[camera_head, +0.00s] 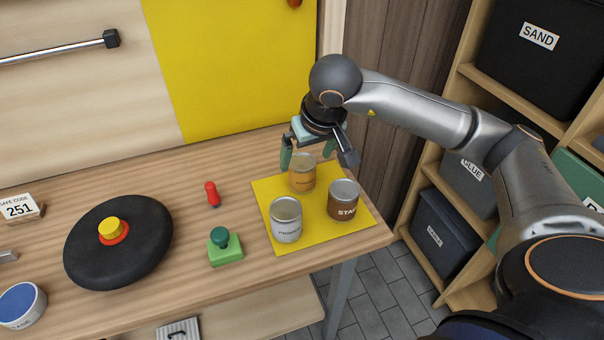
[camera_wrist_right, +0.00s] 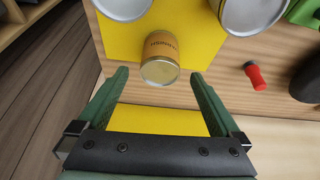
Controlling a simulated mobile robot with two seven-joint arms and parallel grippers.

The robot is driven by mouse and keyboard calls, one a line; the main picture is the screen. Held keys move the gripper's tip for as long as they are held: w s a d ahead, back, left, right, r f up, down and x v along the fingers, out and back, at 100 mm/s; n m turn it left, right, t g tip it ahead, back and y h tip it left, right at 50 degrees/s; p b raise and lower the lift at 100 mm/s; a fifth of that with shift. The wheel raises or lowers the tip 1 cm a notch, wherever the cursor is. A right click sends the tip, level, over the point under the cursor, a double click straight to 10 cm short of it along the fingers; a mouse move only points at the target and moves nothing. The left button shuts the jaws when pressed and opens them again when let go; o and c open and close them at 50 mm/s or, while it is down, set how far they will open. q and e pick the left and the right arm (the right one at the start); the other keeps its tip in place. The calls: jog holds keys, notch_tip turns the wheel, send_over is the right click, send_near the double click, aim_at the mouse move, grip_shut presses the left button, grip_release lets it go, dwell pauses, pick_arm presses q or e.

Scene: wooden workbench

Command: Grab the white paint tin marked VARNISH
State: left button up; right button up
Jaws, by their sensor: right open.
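Three paint tins stand on a yellow mat (camera_head: 318,222). The tin whose label seems to read VARNISH (camera_head: 303,177) is tan-orange, not white, and stands at the back. The white tin (camera_head: 285,222) at the front left has a label that looks like PRIMER. A brown tin (camera_head: 343,203) marked STAIN is at the right. My right gripper (camera_head: 317,158) is open and empty, just above and behind the tan tin. In the right wrist view the tan tin (camera_wrist_right: 160,58) lies just ahead, between the lines of the open fingers. My left gripper is out of view.
A green block with a knob (camera_head: 226,248) and a red peg-like piece (camera_head: 212,194) stand left of the mat. A black disc (camera_head: 118,255) and a blue-topped tin (camera_head: 20,304) are further left. The bench edge and shelves (camera_head: 440,245) lie right.

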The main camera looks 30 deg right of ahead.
aim_at(303, 163)
jog(key=x, duration=0.5)
jog(key=shift+w+f, duration=0.2)
jog(key=shift+f, duration=0.15)
jog(key=shift+c, duration=0.2)
jog(key=shift+r, duration=0.1)
grip_shut()
jog(key=shift+r, duration=0.1)
